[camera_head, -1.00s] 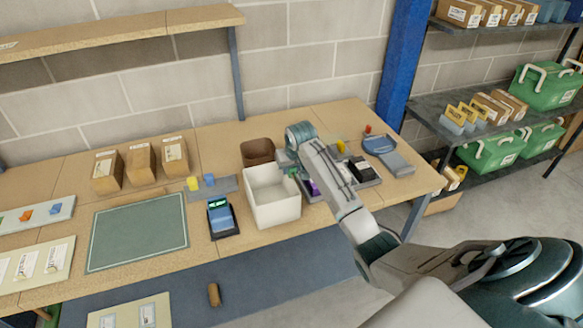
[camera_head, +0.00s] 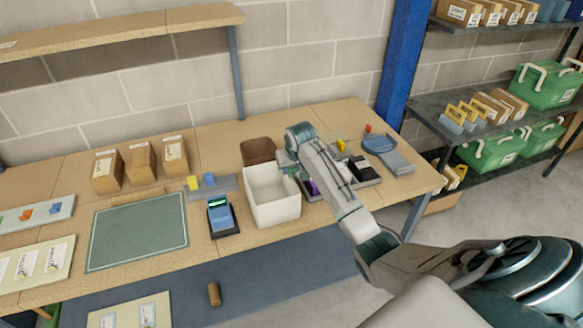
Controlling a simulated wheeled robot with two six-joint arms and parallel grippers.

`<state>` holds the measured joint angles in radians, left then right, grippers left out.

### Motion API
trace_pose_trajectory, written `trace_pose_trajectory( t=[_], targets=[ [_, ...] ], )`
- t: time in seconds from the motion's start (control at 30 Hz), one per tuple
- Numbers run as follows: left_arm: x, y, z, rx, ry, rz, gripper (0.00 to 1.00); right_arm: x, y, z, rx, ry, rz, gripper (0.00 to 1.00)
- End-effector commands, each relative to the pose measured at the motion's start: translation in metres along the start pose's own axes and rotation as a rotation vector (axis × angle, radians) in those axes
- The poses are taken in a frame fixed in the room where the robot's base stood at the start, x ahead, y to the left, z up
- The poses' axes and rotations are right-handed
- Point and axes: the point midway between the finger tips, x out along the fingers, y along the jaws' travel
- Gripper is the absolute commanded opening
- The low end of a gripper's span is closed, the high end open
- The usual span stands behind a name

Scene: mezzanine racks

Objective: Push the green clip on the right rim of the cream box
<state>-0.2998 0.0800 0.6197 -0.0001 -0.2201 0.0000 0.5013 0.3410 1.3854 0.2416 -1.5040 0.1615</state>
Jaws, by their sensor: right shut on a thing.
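The cream box (camera_head: 272,209) stands open-topped on the wooden bench, right of the blue-screened device. My right gripper (camera_head: 287,163) is at the box's right rim, near its back corner, with the arm coming in from the right. It is shut on the green clip, of which only a small trace of green (camera_head: 292,171) shows beside the fingers. The arm hides much of the clip and part of the rim, so their exact contact is unclear. My left gripper is not in view.
A brown bin (camera_head: 257,150) stands behind the cream box. A grey tray (camera_head: 364,174) with small items lies right of it, partly under my arm. The blue-screened device (camera_head: 221,215) is close on the left. A green mat (camera_head: 137,232) lies bare farther left.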

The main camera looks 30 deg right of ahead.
Motion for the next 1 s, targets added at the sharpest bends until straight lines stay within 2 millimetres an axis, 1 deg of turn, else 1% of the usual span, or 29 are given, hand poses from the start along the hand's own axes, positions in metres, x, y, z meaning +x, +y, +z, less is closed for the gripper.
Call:
trace_pose_trajectory(
  t=[1.0],
  targets=[
    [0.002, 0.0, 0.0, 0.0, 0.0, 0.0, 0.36, 0.014, 0.0, 0.006, 0.0, -0.001, 0.0, 0.05]
  ],
)
